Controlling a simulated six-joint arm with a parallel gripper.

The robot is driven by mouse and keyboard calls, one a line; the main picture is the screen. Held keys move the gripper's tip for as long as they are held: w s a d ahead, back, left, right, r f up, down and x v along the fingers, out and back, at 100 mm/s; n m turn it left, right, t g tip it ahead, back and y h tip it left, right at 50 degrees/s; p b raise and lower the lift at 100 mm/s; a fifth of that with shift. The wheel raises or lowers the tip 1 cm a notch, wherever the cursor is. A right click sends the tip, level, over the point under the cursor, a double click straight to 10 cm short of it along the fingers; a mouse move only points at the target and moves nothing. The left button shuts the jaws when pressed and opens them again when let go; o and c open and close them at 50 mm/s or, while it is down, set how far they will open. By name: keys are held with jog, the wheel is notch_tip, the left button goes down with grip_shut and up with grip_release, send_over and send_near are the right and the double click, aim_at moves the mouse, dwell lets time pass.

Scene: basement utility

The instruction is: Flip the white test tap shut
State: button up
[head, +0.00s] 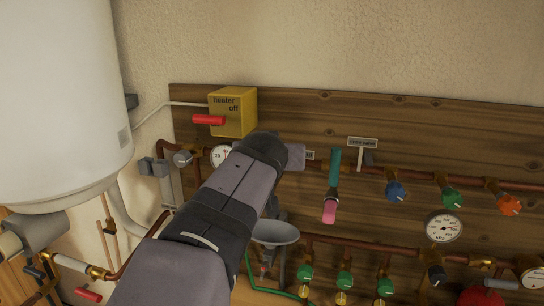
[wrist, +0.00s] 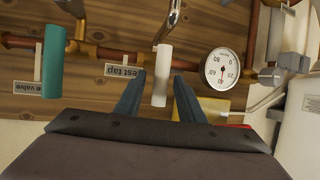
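The white test tap's handle (wrist: 161,76) shows in the wrist view as a pale cylinder on a metal lever, beside a small "test tap" label (wrist: 119,71). My gripper (wrist: 158,88) is open, with one blue-grey finger on each side of the handle's end. Gaps show between the handle and both fingers, so it is not gripped. In the head view my arm hides the white handle and the fingers.
A teal handle (head: 334,166) and a pink-tipped lever (head: 329,210) stand close to the right of my arm. A yellow heater box (head: 234,113) with a red lever (head: 208,119) is above left. Copper pipes carry several knobs and gauges.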

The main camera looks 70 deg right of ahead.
jog(key=shift+b+v, duration=0.55)
jog(key=shift+v, duration=0.4)
jog(key=shift+b+v, duration=2.35)
jog(key=shift+b, duration=1.2)
